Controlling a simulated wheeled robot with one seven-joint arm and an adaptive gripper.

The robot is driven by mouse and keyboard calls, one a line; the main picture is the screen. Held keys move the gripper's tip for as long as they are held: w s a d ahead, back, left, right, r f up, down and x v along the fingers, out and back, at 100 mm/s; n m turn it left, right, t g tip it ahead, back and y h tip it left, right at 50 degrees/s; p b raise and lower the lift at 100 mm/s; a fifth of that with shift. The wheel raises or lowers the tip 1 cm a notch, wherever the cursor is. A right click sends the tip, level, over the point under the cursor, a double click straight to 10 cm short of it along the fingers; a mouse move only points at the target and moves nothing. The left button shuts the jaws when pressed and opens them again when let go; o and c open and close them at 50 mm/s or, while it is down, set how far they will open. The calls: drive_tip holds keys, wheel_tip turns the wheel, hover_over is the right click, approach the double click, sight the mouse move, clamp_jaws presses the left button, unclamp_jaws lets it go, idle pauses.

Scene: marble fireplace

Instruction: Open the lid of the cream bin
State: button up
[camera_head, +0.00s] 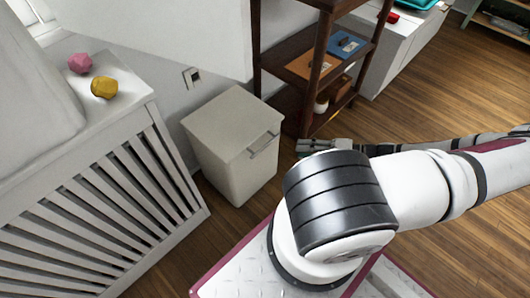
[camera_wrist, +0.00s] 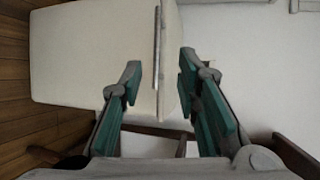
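The cream bin (camera_head: 222,135) stands on the floor with its lid shut. A handle (camera_head: 264,145) sticks out at the lid's front edge. My gripper (camera_head: 308,146) is just right of the bin, partly hidden behind my arm. In the wrist view the bin (camera_wrist: 85,60) fills the upper left, and its thin handle (camera_wrist: 157,60) runs upright in the picture. My gripper's teal-padded fingers (camera_wrist: 159,68) are open, one on each side of the handle's line. I see gaps between the handle and both fingers; the depth between them is unclear.
A slatted white cabinet (camera_head: 105,205) stands left of the bin, with a pink lump (camera_head: 80,63) and a yellow lump (camera_head: 104,88) on top. A dark wooden shelf (camera_head: 318,60) stands close behind my gripper. Wooden floor (camera_head: 440,90) is clear at the right.

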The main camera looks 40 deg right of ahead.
sight(267, 144)
drive_tip(key=shift+m+t+h, duration=0.5)
drive_tip(key=shift+t, duration=0.3)
drive_tip(key=b+x, duration=0.1)
drive_tip(key=x, duration=0.3)
drive_tip(key=f+b+x, duration=0.1)
drive_tip(key=b+x, duration=0.1)
drive_tip(key=x, duration=0.3)
drive_tip(key=f+b+x, duration=0.1)
drive_tip(key=x, duration=0.4)
drive_tip(key=shift+d+b, duration=0.35)
drive_tip(key=shift+r, duration=0.1)
drive_tip(key=shift+c, duration=0.2)
clamp_jaws()
